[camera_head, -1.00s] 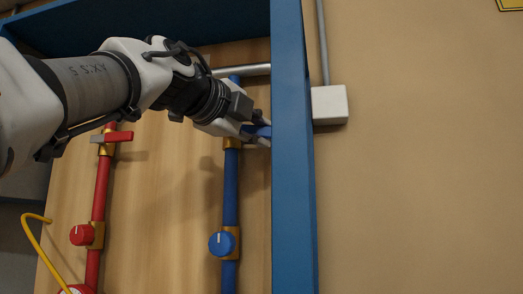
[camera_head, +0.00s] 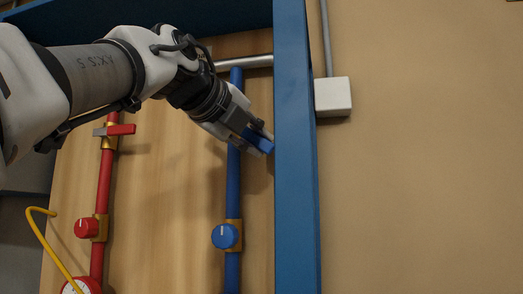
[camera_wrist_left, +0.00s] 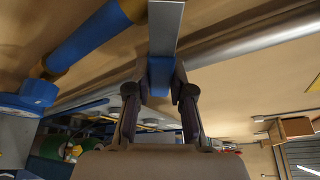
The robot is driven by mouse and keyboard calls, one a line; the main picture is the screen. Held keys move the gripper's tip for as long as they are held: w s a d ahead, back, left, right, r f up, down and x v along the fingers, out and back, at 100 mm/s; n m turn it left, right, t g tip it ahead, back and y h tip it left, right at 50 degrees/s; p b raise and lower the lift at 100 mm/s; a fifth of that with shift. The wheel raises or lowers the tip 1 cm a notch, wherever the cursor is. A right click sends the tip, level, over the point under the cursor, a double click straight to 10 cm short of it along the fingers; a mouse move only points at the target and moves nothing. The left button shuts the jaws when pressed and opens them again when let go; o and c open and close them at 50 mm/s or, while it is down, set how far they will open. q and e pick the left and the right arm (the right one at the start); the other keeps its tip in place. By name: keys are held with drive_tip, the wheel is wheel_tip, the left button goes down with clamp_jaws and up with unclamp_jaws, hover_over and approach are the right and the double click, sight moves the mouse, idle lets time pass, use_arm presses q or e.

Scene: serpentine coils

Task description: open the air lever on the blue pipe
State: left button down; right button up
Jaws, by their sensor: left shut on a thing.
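The blue pipe (camera_head: 232,185) runs up the wooden panel, with a round blue knob (camera_head: 225,236) on a brass fitting low on it. The blue lever handle (camera_head: 265,145) shows at my left gripper (camera_head: 258,138), slanting down to the right, close to the blue frame post. In the left wrist view the blue grip (camera_wrist_left: 160,76) sits between the two fingertips, on a flat metal bar (camera_wrist_left: 165,28). My left gripper is shut on it. The lever's pivot is hidden behind the gripper in the head view. My right gripper is not in view.
A blue frame post (camera_head: 296,200) stands just right of the gripper. A red pipe (camera_head: 102,185) with a red lever (camera_head: 120,130) and red knob (camera_head: 86,228) is at the left. A yellow hose (camera_head: 45,245) curves at lower left. A white box (camera_head: 333,96) is on the wall.

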use_arm(q)
drive_tip(key=shift+w+f, duration=0.1)
drive_tip(key=shift+f, duration=0.1)
drive_tip(key=c, duration=1.2)
unclamp_jaws()
drive_tip(key=shift+o, duration=1)
drive_tip(key=shift+w+d, duration=0.15)
drive_tip(key=shift+d, duration=0.05)
drive_tip(key=shift+w+d, duration=0.1)
drive_tip(key=shift+d, duration=0.05)
